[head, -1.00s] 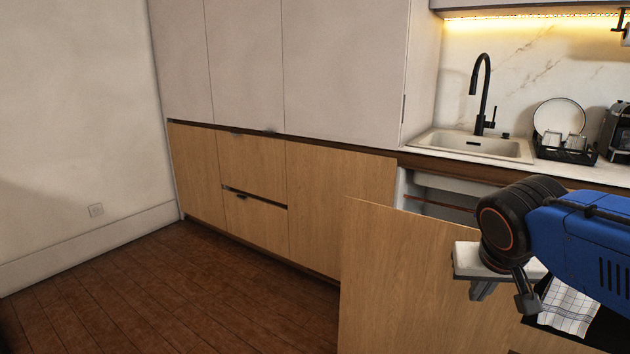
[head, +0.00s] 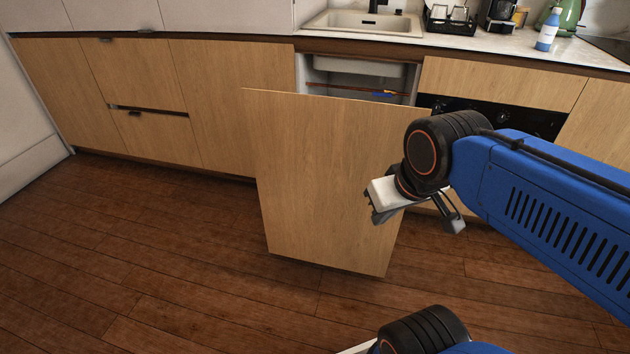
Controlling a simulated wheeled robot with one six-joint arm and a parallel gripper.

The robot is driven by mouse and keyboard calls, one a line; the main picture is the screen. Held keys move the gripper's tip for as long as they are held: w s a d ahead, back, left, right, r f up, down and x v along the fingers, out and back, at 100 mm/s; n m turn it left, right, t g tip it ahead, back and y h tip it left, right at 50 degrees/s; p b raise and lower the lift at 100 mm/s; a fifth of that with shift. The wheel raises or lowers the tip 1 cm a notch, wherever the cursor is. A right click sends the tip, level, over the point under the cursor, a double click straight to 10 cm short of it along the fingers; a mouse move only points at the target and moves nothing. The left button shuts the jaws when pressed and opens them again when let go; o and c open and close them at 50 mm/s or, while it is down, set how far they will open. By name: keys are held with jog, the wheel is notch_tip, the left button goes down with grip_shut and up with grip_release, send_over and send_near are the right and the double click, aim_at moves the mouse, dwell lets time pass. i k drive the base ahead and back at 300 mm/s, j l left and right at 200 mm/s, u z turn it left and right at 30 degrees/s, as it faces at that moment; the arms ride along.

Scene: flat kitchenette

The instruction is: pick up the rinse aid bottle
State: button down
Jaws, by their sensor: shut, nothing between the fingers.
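A small white and blue bottle (head: 547,31) stands upright on the counter at the upper right. Its label is too small to read, so I cannot tell if it is the rinse aid bottle. No other bottle shows clearly.
The under-sink cabinet (head: 345,77) is open; the door hides its lower part. A small blue and yellow item (head: 385,94) shows inside. The sink (head: 362,23), dish rack (head: 450,20) and green kettle (head: 567,17) are on the counter. The wooden floor (head: 160,250) at left is clear.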

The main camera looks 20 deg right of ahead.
aim_at(549, 30)
jog(key=i+z, duration=0.1)
jog(key=z, duration=0.25)
jog(key=i+z, duration=0.15)
jog(key=z, duration=0.2)
jog(key=i+j+z, duration=0.1)
jog(key=z, duration=0.25)
jog(key=k+l+z, duration=0.15)
jog(key=z, duration=0.45)
jog(key=i+l+u, duration=0.45)
jog(key=i+l, duration=0.15)
jog(key=l, duration=0.25)
